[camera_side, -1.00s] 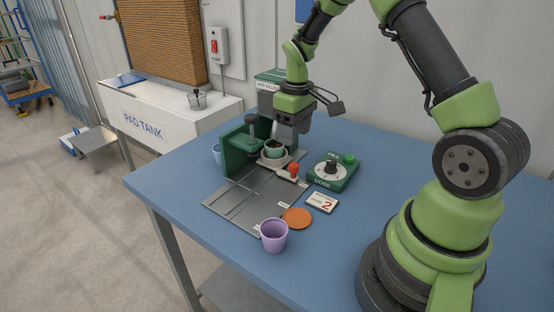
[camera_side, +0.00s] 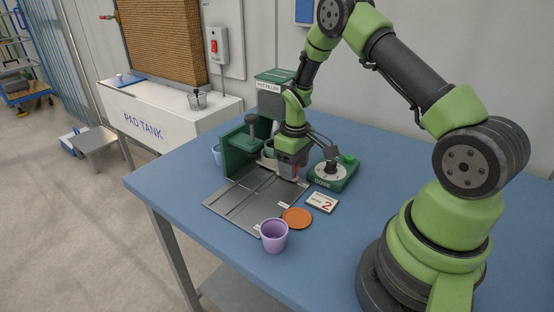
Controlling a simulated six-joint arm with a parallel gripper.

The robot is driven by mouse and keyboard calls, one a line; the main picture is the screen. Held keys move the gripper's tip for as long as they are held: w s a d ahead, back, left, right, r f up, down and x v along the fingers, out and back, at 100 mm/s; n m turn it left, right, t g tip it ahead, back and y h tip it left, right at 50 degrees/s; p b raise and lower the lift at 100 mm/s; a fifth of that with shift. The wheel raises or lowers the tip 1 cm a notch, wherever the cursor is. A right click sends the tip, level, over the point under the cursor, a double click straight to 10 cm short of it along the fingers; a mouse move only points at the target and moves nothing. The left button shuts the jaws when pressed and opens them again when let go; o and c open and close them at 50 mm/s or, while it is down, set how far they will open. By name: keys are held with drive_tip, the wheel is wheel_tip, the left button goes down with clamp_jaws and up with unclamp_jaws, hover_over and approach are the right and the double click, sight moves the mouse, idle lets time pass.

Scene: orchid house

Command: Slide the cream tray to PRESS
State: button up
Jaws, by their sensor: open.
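The cream tray (camera_side: 264,164) is on the grey slide plate (camera_side: 243,200), toward its back end beside the green press frame. A pot (camera_side: 267,150) stands on the tray; my gripper hides most of both. My gripper (camera_side: 292,179) is open and low over the right side of the tray, where the tray's red-knobbed handle was seen a second ago. The green press (camera_side: 234,150) stands on the left of the plate with a dark round knob.
The green pot filler (camera_side: 270,88) stands behind. The green dose box (camera_side: 334,173) with a dial is right of my gripper. A card marked 2 (camera_side: 322,202), an orange disc (camera_side: 297,218) and a purple pot (camera_side: 274,236) are in front. The blue table is clear at front left.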

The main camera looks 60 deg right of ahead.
drive_tip(key=c, duration=0.7)
drive_tip(key=shift+o, duration=0.2)
drive_tip(key=shift+a, duration=4.1)
drive_tip(key=shift+o, duration=1.1)
drive_tip(key=shift+a, duration=0.15)
drive_tip(key=o, duration=0.4)
drive_tip(key=shift+o, duration=0.2)
drive_tip(key=shift+r, duration=0.1)
wheel_tip(320, 180, up, 7)
